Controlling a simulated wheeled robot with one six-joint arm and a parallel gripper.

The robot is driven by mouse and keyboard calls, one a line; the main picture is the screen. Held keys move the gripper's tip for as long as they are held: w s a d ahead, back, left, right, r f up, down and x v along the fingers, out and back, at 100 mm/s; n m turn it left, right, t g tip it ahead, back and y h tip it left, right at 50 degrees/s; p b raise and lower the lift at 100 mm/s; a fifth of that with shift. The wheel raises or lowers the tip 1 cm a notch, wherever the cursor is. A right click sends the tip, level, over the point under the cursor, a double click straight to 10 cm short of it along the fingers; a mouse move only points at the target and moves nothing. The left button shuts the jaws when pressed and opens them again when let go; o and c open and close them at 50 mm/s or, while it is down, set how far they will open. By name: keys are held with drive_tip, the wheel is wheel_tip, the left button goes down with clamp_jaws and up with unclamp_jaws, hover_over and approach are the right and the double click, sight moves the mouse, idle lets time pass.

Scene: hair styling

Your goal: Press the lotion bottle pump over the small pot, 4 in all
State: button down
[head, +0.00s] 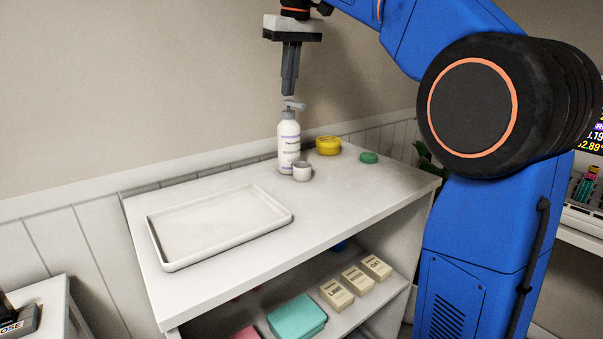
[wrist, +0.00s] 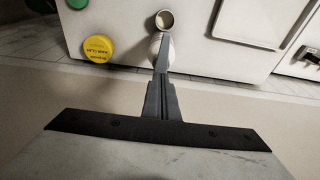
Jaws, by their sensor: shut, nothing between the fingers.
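The white lotion bottle (head: 289,146) stands upright on the white shelf top, with its grey pump head (head: 293,105) on top. The small pot (head: 302,171) stands in front of the bottle, close to its base; in the wrist view the pot (wrist: 165,19) shows its open mouth. My gripper (head: 288,93) points straight down just above the pump head, with its fingers together and empty. In the head view a small gap seems to lie between the fingertips and the pump. In the wrist view my gripper (wrist: 163,72) hides most of the bottle (wrist: 154,46).
A yellow tub (head: 328,146) and a green lid (head: 369,158) sit right of the bottle. A white tray (head: 220,227) lies on the left part of the shelf top (head: 345,207). Boxes and a teal case (head: 297,316) are on the lower shelf. The wall is close behind.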

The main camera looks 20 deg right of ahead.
drive_tip(key=shift+f, duration=0.2)
drive_tip(key=shift+f, duration=0.85)
drive_tip(key=shift+r, duration=0.15)
drive_tip(key=shift+v, duration=0.95)
drive_tip(key=shift+w, duration=0.2)
drive_tip(key=w+v, duration=0.1)
drive_tip(key=v, duration=0.5)
drive_tip(key=shift+a, duration=0.25)
drive_tip(key=shift+r, duration=0.1)
